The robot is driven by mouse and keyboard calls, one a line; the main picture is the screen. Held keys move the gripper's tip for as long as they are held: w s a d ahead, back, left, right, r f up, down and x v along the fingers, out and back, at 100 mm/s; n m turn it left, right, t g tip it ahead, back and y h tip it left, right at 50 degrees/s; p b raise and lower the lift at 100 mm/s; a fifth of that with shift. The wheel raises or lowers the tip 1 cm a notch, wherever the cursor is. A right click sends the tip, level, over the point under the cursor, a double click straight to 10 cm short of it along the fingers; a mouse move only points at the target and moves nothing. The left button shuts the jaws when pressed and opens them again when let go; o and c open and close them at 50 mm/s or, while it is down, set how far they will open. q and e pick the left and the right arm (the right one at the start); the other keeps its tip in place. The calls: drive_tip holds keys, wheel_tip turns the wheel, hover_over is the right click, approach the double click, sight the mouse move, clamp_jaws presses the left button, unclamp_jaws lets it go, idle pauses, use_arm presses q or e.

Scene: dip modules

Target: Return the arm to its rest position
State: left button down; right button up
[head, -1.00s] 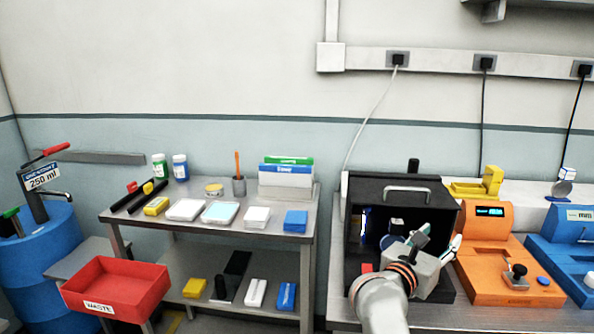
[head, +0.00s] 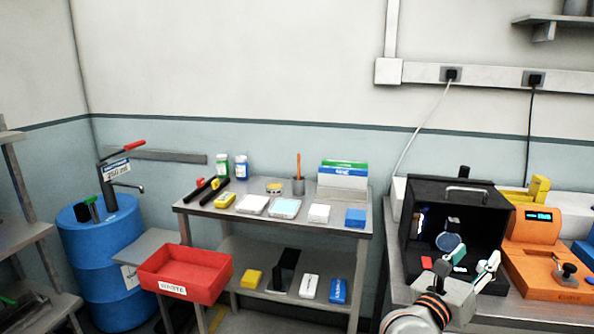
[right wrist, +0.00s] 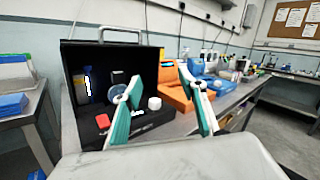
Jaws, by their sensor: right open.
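My right gripper (head: 465,268) is in front of the open black box (head: 480,194) at the right of the head view. Its two teal-and-white fingers are spread apart with nothing between them. The right wrist view shows the same open fingers (right wrist: 160,82), in front of the box (right wrist: 72,62). Inside the box I see a round blue-grey disc (head: 449,242) and a small red block (right wrist: 103,122). A white round piece (right wrist: 154,103) shows between the fingers, further back. My left gripper is not in view.
An orange device (head: 535,262) stands close to the right of the box. A steel trolley (head: 330,225) with bottles and packs is to the left. A red waste bin (head: 186,272) and a blue drum (head: 100,248) are further left. The floor gap between trolley and bench looks free.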

drive_tip(key=s+a+f+n+t+y, duration=0.35)
drive_tip(key=a+f+n+y, duration=0.5)
drive_tip(key=n, duration=0.85)
drive_tip(key=s+a+f+n+t+y, duration=0.35)
drive_tip(key=a+f+n+y, duration=0.5)
drive_tip(key=n, duration=0.95)
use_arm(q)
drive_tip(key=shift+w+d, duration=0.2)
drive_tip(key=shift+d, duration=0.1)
use_arm(e)
drive_tip(key=s+f+n+g, duration=0.4)
drive_tip(key=s+f+n, duration=0.2)
drive_tip(key=f, duration=0.6)
drive_tip(key=s+f+n+g+y, duration=0.1)
drive_tip(key=s+f+n+g, duration=0.3)
drive_tip(key=s+f, duration=0.7)
drive_tip(key=shift+d+f+n+g, duration=0.25)
drive_tip(key=shift+f+n, duration=0.35)
drive_tip(key=shift+n, duration=0.6)
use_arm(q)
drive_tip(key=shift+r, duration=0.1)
